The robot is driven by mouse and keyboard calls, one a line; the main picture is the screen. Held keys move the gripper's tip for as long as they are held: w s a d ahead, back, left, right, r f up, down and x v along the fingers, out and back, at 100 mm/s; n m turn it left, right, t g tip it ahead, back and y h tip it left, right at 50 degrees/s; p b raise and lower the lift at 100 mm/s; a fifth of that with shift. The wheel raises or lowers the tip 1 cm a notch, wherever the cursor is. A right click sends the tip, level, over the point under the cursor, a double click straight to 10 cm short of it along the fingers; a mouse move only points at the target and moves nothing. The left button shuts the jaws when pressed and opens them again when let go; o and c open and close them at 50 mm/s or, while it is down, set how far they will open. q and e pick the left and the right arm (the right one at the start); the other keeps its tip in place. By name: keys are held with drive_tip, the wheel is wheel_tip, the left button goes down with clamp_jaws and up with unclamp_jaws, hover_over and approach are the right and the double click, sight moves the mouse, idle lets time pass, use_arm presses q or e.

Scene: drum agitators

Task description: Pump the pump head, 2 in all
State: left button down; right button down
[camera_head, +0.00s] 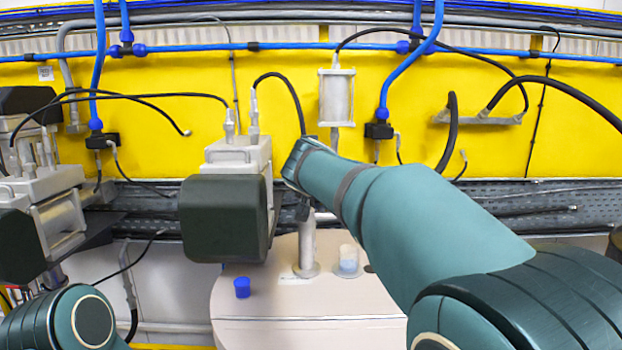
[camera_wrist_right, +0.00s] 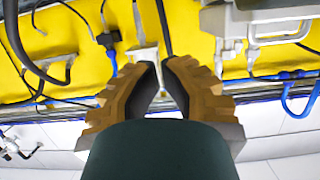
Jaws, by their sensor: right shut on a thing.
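A light metal post (camera_head: 307,245) stands upright on the pale round drum top (camera_head: 345,315). My right gripper (camera_head: 303,211) is at the top of this post, mostly hidden behind my own wrist. In the right wrist view its two brown, ridged fingers (camera_wrist_right: 161,75) are close together, shut on the pump head. The pump head itself is hidden by the fingers and wrist, so its height is hard to tell. Only a part of my left arm shows at the lower left of the head view; its gripper is out of view.
A dark box on a grey machine (camera_head: 224,218) stands close left of the post. A blue cap (camera_head: 242,287) and a small clear cup (camera_head: 348,260) sit on the drum top. A grey cylinder (camera_head: 336,97), blue pipes and black cables are on the yellow wall behind.

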drive_tip(key=shift+w, duration=0.1)
drive_tip(key=p+x, duration=0.6)
drive_tip(key=x, duration=0.4)
drive_tip(key=shift+w, duration=0.1)
drive_tip(key=f, duration=0.1)
drive_tip(key=f+b, duration=0.1)
drive_tip(key=shift+s+f, duration=0.2)
drive_tip(key=shift+f, duration=0.8)
